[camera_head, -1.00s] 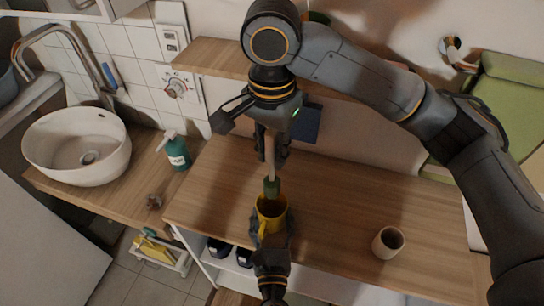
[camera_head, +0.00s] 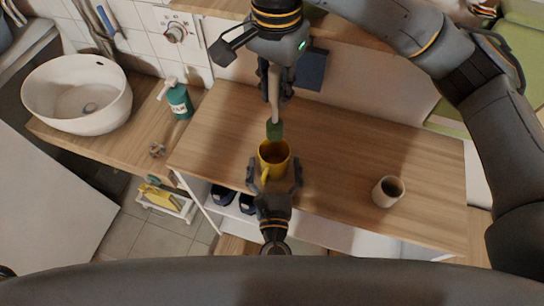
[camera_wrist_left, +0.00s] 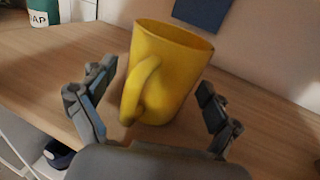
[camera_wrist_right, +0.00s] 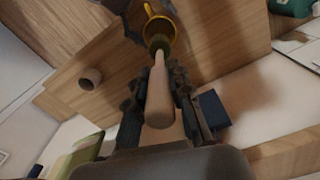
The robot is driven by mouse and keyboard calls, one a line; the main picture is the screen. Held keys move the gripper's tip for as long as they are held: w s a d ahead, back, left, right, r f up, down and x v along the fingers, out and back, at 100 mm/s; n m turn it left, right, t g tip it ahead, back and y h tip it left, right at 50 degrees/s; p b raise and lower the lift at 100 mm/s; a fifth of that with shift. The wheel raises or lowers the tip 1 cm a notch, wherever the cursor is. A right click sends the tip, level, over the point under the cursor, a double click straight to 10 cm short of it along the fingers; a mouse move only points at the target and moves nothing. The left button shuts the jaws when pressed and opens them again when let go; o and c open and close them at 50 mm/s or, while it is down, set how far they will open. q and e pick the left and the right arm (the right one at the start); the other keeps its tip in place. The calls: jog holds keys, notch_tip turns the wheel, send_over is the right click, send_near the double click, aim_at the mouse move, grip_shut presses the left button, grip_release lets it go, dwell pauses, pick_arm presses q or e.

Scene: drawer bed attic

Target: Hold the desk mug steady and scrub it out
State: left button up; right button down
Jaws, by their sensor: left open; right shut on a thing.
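The yellow desk mug (camera_head: 273,158) stands upright on the wooden desk (camera_head: 335,140), its handle toward my left gripper (camera_head: 275,180). That gripper is open, with its fingers on either side of the mug; in the left wrist view the mug (camera_wrist_left: 170,75) shows gaps to both fingers. My right gripper (camera_head: 275,82) is shut on the wooden handle of a brush (camera_head: 274,108). The brush hangs head down, its green head (camera_head: 274,130) just above or behind the mug's rim. The right wrist view shows the handle (camera_wrist_right: 159,95) between the fingers and the mug (camera_wrist_right: 161,24) beyond.
A beige cup (camera_head: 387,191) stands at the desk's right. A green soap bottle (camera_head: 179,101) and a white basin (camera_head: 80,95) are on the left counter. A dark blue panel (camera_head: 312,70) is behind the brush. The desk between mug and cup is clear.

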pick_arm(q)
jog(key=s, duration=1.2)
